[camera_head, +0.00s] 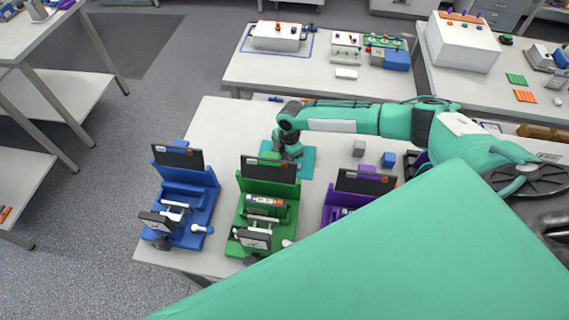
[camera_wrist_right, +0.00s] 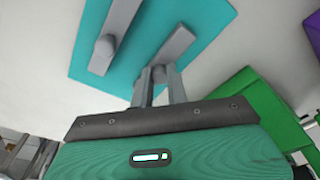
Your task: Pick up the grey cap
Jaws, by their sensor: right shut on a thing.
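My right gripper (camera_head: 288,152) reaches over the teal mat (camera_head: 307,162) from the right, and it shows large in the right wrist view (camera_wrist_right: 158,78). Its two fingers are closed around a small grey rounded piece, which I take to be the grey cap (camera_wrist_right: 159,72), at the mat's edge. A grey bar (camera_wrist_right: 178,45) runs from that piece across the mat. A second grey bar with a round knob (camera_wrist_right: 104,45) lies beside it, apart from the fingers. Whether the held piece touches the mat I cannot tell. In the head view the gripper hides the piece. My left gripper is not in view.
Blue (camera_head: 201,198), green (camera_head: 281,213) and purple (camera_head: 340,198) fixtures stand in a row in front of the mat. A grey block (camera_head: 359,148) and a blue block (camera_head: 388,160) stand to its right. White table (camera_head: 215,125) is bare left of the mat.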

